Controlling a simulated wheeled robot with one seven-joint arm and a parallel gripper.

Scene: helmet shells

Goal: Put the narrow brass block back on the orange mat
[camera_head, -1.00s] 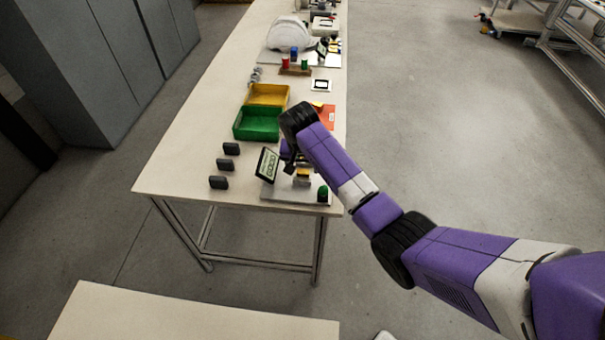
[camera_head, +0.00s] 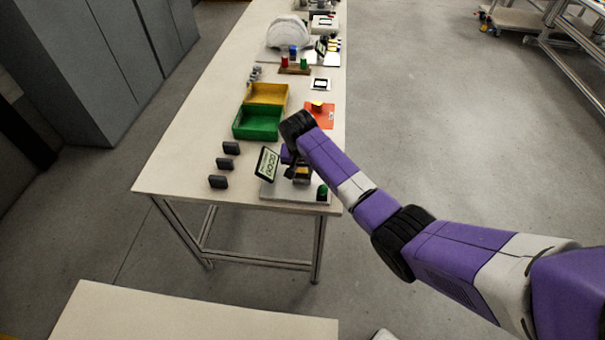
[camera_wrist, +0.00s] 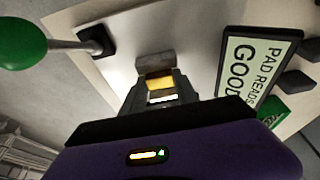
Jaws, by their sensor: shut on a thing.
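My gripper (camera_wrist: 160,92) is shut on a small brass block (camera_wrist: 159,81), which shows yellow between the dark fingers in the wrist view. In the head view my gripper (camera_head: 297,172) is over the grey test plate (camera_head: 283,192) at the near end of the table, with the brass block (camera_head: 303,170) at its fingers. I cannot tell whether the block touches the plate or the grey pad (camera_wrist: 155,60). The orange mat (camera_head: 325,118) lies farther back near the right table edge, with another yellow piece (camera_head: 317,105) on it.
A tilted sign (camera_head: 266,164) reads "PAD READS GOOD" in the wrist view (camera_wrist: 257,70). A green knob (camera_head: 322,189) stands at the plate's right corner. Green (camera_head: 257,123) and yellow (camera_head: 267,94) trays sit left of the mat. Several dark blocks (camera_head: 219,182) stand at left.

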